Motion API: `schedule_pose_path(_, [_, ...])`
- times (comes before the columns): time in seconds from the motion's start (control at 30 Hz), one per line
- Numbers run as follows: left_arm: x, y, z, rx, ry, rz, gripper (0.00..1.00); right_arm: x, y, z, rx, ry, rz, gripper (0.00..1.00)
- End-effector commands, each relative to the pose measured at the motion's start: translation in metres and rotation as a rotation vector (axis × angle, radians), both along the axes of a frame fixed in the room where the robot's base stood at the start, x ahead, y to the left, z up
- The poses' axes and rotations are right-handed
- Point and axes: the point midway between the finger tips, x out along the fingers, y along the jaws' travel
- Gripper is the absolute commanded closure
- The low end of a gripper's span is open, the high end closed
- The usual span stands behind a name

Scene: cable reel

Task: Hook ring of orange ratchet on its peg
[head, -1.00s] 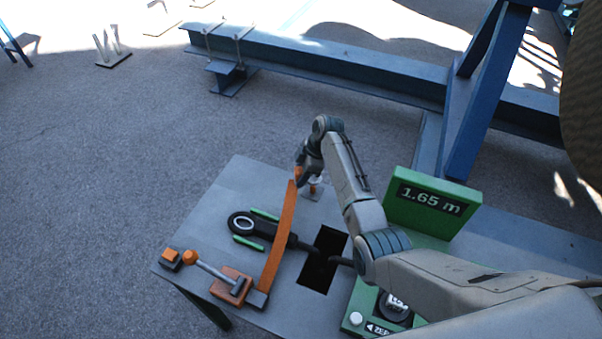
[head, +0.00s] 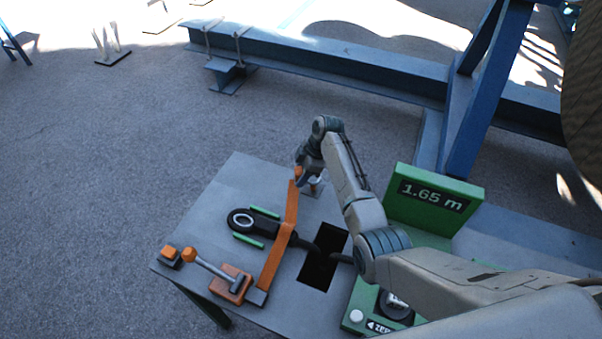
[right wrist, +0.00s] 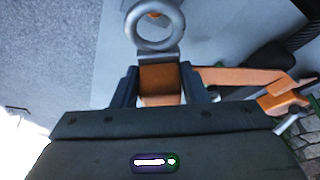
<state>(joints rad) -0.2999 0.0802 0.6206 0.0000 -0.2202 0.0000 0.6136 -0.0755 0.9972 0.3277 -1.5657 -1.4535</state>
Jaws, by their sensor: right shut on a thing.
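In the right wrist view, my right gripper (right wrist: 158,88) is shut on the strap's orange end (right wrist: 160,80). A grey ring (right wrist: 156,48) projects beyond the fingers. A small orange tip (right wrist: 153,15) shows within the ring's opening; I cannot tell whether it passes through. In the head view, the peg (head: 317,184) stands right beside the gripper, partly hidden. My left gripper is not seen.
A black cable with an eye end (head: 243,220) lies between green guides (head: 248,240). A dark rectangular opening (head: 324,259) is right of it. A green display (head: 432,198) reads 1.65 m. An orange-topped block (head: 170,255) is at the left corner. The table's far left is clear.

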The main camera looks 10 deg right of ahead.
Motion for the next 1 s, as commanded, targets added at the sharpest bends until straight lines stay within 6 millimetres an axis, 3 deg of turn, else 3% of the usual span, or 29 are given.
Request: schedule_pose_path(1.0, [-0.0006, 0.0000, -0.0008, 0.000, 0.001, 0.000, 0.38, 0.0000, -0.0001, -0.0061, 0.000, 0.000, 0.000, 0.89])
